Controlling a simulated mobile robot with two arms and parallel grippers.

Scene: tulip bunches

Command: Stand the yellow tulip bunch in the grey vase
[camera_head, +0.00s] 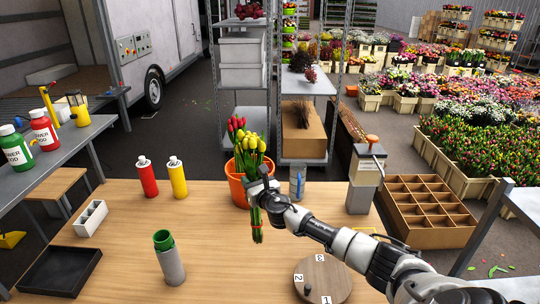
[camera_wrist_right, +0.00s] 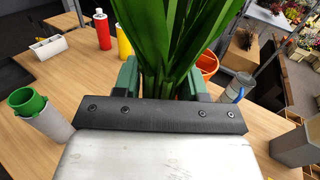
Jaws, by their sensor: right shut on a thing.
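The yellow tulip bunch (camera_head: 252,147) is in my right gripper (camera_head: 262,186), upright above the table, heads up and stems hanging below the jaws. A red band shows around its lower stems. In the right wrist view its green leaves and stems (camera_wrist_right: 165,45) rise between the fingers; the heads are out of that view. A grey cylindrical vase with a green rim (camera_head: 172,266) stands at the table's front left, apart from the bunch. It also shows at the left of the right wrist view (camera_wrist_right: 50,122). My left gripper is not in view.
An orange pot (camera_head: 236,187) with red tulips stands just behind the bunch. A grey vessel with blue (camera_head: 297,182) is close right of it. Red (camera_head: 148,180) and yellow (camera_head: 178,180) bottles, a white caddy (camera_head: 91,218) and a black tray (camera_head: 60,284) stand left. A round numbered board (camera_head: 323,272) lies front right.

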